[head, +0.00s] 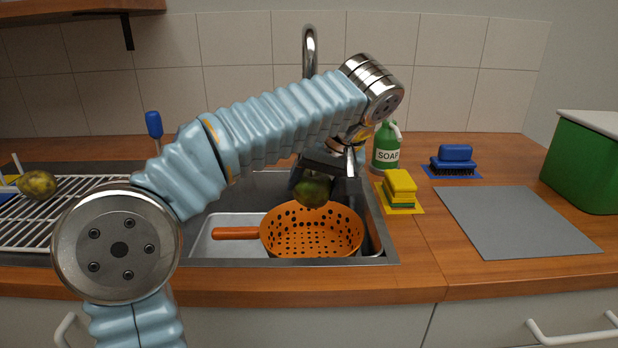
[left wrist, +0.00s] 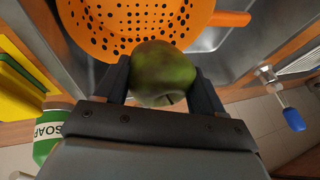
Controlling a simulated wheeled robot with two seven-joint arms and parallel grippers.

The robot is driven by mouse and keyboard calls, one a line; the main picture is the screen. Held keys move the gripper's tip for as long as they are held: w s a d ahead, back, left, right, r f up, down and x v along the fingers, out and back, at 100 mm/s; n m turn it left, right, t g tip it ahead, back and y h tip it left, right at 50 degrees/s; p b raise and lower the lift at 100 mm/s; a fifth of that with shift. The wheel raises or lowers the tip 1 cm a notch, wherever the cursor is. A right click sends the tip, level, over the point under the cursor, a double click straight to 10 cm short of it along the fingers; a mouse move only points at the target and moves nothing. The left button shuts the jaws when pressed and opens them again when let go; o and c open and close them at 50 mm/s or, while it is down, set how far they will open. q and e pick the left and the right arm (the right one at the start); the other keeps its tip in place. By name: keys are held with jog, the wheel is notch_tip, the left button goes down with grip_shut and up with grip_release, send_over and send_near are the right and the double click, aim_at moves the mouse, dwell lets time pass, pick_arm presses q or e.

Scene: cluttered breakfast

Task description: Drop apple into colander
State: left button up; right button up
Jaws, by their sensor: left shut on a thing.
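A dark green apple (head: 312,190) is held between the fingers of my left gripper (head: 325,183), above the orange colander. In the left wrist view the apple (left wrist: 163,73) sits between the two dark fingers (left wrist: 163,84). The orange colander (head: 318,235) stands in the sink with its handle pointing left; its inside looks empty where it shows. The colander (left wrist: 110,40) also shows beyond the apple in the left wrist view. The apple's lower edge appears near the far rim, and the exact gap is hard to tell. My right gripper is not in view.
The sink (head: 215,195) holds a pale tray (head: 205,245) under the colander. A faucet (head: 310,45) rises behind. A soap bottle (head: 386,148), sponges (head: 400,188), a brush (head: 453,160) and a grey mat (head: 518,220) are right. A yellowish fruit (head: 38,185) lies on the left rack (head: 50,228).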

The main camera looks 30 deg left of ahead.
pick_arm(q)
jog(key=shift+s+f, duration=0.15)
jog(key=b, duration=0.7)
send_over(315, 255)
notch_tip(315, 255, down, 8)
jog(key=shift+f, duration=0.25)
jog(key=shift+f+b, duration=0.35)
jog(key=shift+f, duration=0.45)
jog(key=shift+f, duration=0.1)
jog(key=o, duration=1.2)
jog(key=shift+o, duration=0.2)
